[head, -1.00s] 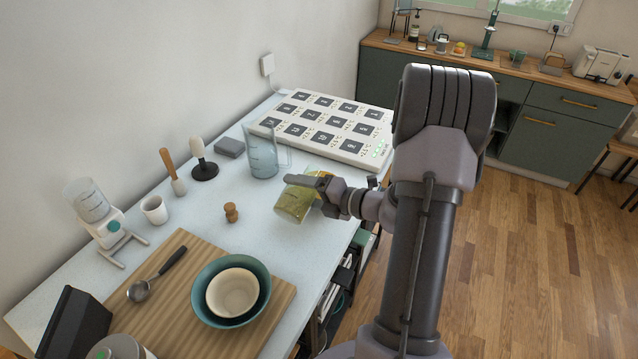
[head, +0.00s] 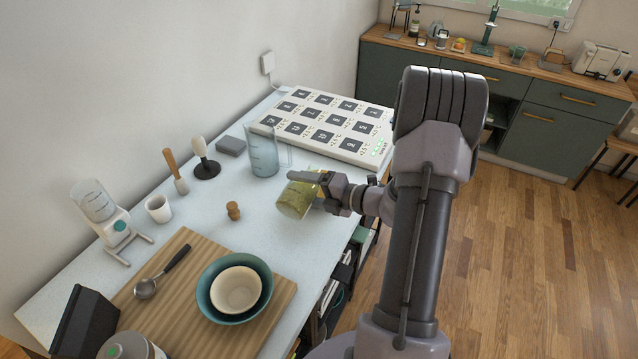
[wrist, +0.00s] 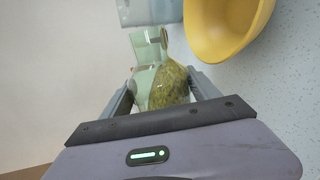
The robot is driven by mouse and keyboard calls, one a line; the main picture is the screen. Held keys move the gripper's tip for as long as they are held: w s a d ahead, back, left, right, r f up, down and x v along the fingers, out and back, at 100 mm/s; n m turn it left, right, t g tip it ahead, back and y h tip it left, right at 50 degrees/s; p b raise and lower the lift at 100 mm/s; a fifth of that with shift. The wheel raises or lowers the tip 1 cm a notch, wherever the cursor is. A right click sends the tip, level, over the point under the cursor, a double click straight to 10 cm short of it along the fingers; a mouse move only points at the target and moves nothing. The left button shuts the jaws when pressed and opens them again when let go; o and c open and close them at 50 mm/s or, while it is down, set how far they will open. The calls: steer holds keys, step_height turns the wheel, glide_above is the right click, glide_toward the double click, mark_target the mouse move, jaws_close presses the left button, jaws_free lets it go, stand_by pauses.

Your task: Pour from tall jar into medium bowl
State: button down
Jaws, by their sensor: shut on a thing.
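My gripper (head: 322,188) is shut on a clear glass jar (head: 295,200) with green contents, at the table's right edge. In the head view the jar looks tilted. The wrist view shows the jar (wrist: 160,80) between the two fingers, with its green contents gathered to one side. A yellow bowl (wrist: 225,28) shows beyond the jar at the upper right of the wrist view; in the head view it is mostly hidden. On the wooden board, a cream bowl (head: 236,289) sits inside a larger teal bowl (head: 206,292). I cannot tell which bowl is the medium one.
A clear measuring jug (head: 263,152) stands behind the jar, near a white panel (head: 330,122) with dark squares. A cork stopper (head: 233,211), a white cup (head: 158,208) and a ladle (head: 147,288) lie to the left. The tabletop between the cork and the jar is clear.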

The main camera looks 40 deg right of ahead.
steer(key=shift+w+d+f+m+y+p, duration=0.2)
steer(key=shift+m+p, duration=0.35)
steer(key=shift+p, duration=0.55)
steer(key=shift+s+d+f+m+y+p, duration=0.1)
steer(key=shift+m+y+p, duration=0.35)
steer(key=shift+p, duration=0.6)
steer(key=shift+w+d+r+m+g+y+p, duration=0.15)
steer(key=shift+r+m+p, duration=0.3)
steer(key=shift+p, duration=0.5)
steer(key=shift+d+r+m+g+y+p, duration=0.1)
steer(key=shift+d+r+m+g+p, duration=0.1)
steer(key=shift+m+p, duration=0.6)
stand_by(3.1)
